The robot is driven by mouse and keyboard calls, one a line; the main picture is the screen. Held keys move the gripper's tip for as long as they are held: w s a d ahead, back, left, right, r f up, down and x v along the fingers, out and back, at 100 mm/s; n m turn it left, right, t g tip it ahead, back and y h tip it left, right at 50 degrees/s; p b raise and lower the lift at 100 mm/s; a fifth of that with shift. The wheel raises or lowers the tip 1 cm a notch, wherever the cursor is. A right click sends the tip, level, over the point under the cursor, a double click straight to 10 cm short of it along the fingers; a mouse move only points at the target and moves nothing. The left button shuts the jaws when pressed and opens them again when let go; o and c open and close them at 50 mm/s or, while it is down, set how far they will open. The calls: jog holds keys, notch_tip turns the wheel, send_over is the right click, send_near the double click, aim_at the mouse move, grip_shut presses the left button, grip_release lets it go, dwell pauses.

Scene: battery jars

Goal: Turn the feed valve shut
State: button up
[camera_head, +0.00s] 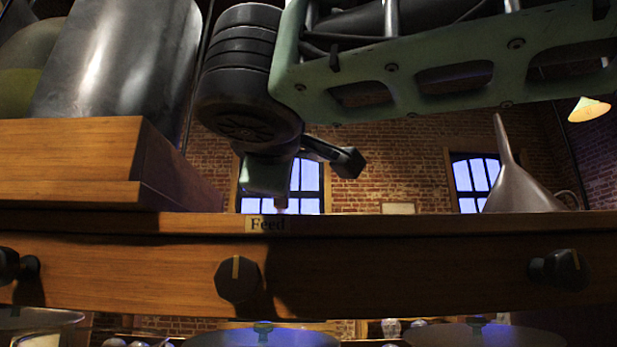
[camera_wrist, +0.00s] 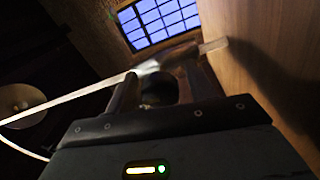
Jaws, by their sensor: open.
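The feed valve is a black knob (camera_head: 238,279) on the front of the wooden rail, below and left of the "Feed" label (camera_head: 267,224). Its yellow pointer line stands upright. My gripper (camera_head: 308,182) hangs above and slightly right of it, apart from it, with its fingers spread and nothing between them in the head view. In the wrist view my gripper (camera_wrist: 165,82) has its fingers apart. A dark rounded shape shows between them there; I cannot tell what it is. The knob is not clearly identifiable in the wrist view.
Similar black knobs sit at the rail's left (camera_head: 10,267) and right (camera_head: 562,268). A metal cylinder (camera_head: 115,65) stands on a wooden block (camera_head: 65,155) at left. A grey funnel (camera_head: 515,180) is at right. Glassware shows below the rail (camera_head: 400,245). Wood fills the wrist view's right side.

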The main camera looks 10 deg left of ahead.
jog(key=b+v, duration=0.2)
jog(key=v, duration=1.5)
jog(key=shift+d, duration=0.1)
